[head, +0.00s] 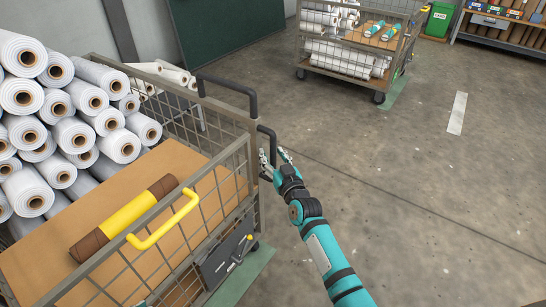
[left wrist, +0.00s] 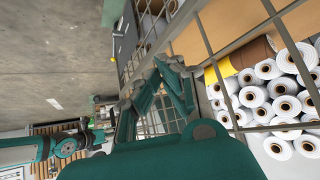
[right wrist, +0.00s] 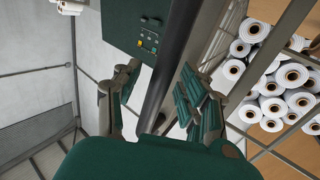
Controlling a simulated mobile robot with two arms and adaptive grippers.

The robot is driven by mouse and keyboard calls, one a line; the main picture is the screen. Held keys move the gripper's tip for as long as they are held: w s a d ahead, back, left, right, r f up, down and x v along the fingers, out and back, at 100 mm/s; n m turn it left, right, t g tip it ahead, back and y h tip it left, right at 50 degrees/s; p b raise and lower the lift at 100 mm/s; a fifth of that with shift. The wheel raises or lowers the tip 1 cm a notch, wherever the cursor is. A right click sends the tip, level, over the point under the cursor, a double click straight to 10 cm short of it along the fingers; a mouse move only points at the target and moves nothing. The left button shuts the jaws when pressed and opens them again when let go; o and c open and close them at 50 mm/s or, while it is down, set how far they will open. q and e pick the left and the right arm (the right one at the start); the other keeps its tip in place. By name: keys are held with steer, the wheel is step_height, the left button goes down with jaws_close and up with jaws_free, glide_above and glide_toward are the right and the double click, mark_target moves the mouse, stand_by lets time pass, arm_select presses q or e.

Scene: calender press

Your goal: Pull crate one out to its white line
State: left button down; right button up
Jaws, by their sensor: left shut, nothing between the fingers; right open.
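A wire-mesh crate (head: 250,185) on wheels stands at the left of the head view, holding white rolls (head: 73,135) and a brown board (head: 200,165). No crate number is readable. It has black handles (head: 228,88) on its far right side and a yellow handle (head: 163,222) in front. My right gripper (head: 273,160) is at the crate's right side, by the lower black handle. In the right wrist view its open fingers (right wrist: 160,95) stand either side of a dark bar (right wrist: 178,65). My left gripper (left wrist: 165,70) is shut and empty beside mesh; the head view does not show it.
A white line (head: 457,113) lies on the open concrete floor at right. A second mesh crate (head: 345,60) stands at the back, near a green bin (head: 438,20) and a shelf (head: 500,24). A yellow-and-brown roll (head: 125,217) lies on the near crate's board.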

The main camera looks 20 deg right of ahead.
jaws_close()
steer(key=shift+f, duration=0.15)
stand_by(0.7)
